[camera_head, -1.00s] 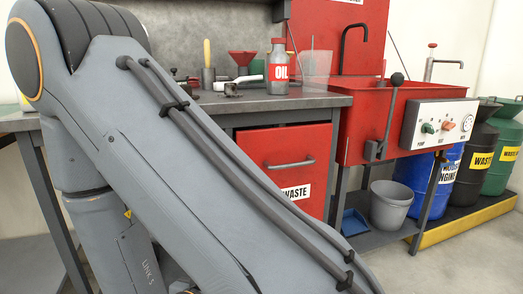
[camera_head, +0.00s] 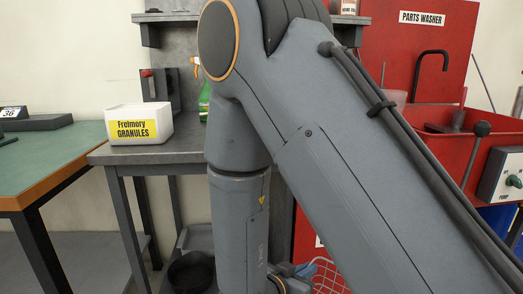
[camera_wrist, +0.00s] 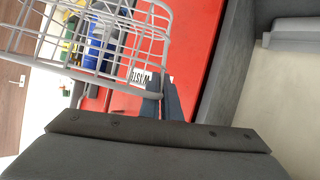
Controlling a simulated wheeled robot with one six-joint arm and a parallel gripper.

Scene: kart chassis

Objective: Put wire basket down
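The grey wire basket (camera_wrist: 95,62) fills the upper left of the wrist view, tilted in that picture, its thick rim reaching the fingers. My gripper (camera_wrist: 162,98) is shut on this rim. In the head view the basket (camera_head: 328,276) shows only partly at the bottom, in front of a red cabinet front. My gripper (camera_head: 305,271) is beside it there, mostly hidden by my arm. The basket looks held in the air; its underside and contents cannot be seen.
A grey workbench (camera_head: 160,156) carries a white granules box (camera_head: 139,124). A green-topped table (camera_head: 50,150) stands at the left. A dark round pan (camera_head: 190,272) sits low under the bench. The red parts washer (camera_head: 435,150) is at the right.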

